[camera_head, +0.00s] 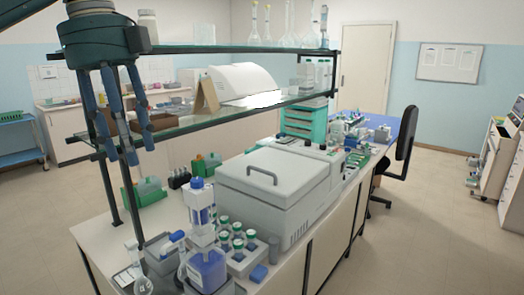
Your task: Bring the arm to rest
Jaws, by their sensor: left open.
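My left gripper (130,150) hangs at the upper left, its dark green body at the top and its blue-grey fingers pointing down. The fingers are spread apart and nothing shows between them. It appears in front of the left end of the glass shelves, above the near part of the bench; its exact distance from the shelf cannot be told. My right gripper is not in view.
A two-tier glass shelf (240,108) with dark posts spans the bench. Below are a grey lidded machine (265,185), a rack of green-capped bottles (240,262), a blue-liquid container (207,270) and a flask (143,285). A black chair (405,135) stands right; floor there is clear.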

